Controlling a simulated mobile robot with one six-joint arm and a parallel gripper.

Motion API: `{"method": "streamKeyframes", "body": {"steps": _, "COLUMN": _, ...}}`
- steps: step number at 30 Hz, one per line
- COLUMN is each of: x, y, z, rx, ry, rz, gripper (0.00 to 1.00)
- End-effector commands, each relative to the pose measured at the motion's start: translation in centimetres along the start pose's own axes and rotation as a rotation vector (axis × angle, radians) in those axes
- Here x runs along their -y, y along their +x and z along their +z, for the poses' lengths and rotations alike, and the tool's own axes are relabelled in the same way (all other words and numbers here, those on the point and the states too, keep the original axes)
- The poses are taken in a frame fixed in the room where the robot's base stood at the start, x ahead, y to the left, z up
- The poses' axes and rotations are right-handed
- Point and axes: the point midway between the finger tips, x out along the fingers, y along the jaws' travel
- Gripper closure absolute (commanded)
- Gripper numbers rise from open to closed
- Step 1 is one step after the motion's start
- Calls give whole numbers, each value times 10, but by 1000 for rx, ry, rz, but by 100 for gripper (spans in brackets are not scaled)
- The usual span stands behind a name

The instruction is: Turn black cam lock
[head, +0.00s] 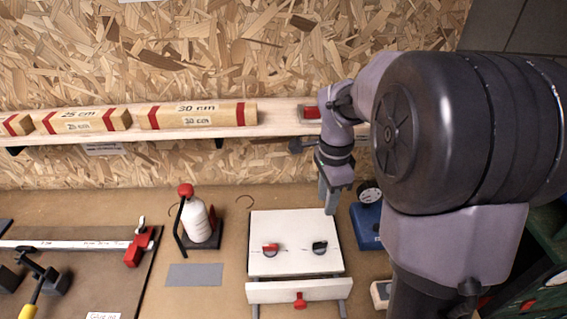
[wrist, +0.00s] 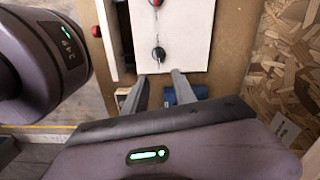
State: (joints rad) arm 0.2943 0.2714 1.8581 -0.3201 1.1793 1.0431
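The black cam lock (head: 320,247) is on the right part of the top of a white box (head: 293,221). In the wrist view, the black cam lock (wrist: 158,54) shows just beyond my fingertips, roughly in line with the gap between them. The red cam lock (head: 270,249) is to its left on the same face; it is at the top edge of the wrist view (wrist: 155,2). My gripper (head: 331,208) is above the far right part of the box. In the wrist view, its two fingers (wrist: 160,80) are apart with nothing between them.
A white front panel with a red knob (head: 300,300) is at the box's near side. A blue block (head: 368,226) stands right of the box. Wooden bars (head: 200,115) lie on the shelf behind.

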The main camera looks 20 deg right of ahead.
Motion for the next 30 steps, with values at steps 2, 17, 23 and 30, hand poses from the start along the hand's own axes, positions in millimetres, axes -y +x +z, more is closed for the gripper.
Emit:
{"method": "streamKeyframes", "body": {"steps": 2, "x": 2, "y": 3, "z": -3, "rx": -1, "ry": 18, "rz": 9, "gripper": 67}}
{"method": "streamKeyframes", "body": {"steps": 17, "x": 0, "y": 138, "z": -2, "rx": 0, "ry": 19, "rz": 11, "gripper": 67}}
{"method": "streamKeyframes", "body": {"steps": 23, "x": 0, "y": 171, "z": -3, "rx": -1, "ry": 19, "rz": 9, "gripper": 67}}
{"method": "streamKeyframes", "body": {"steps": 30, "x": 0, "y": 176, "z": -3, "rx": -1, "ry": 18, "rz": 7, "gripper": 67}}
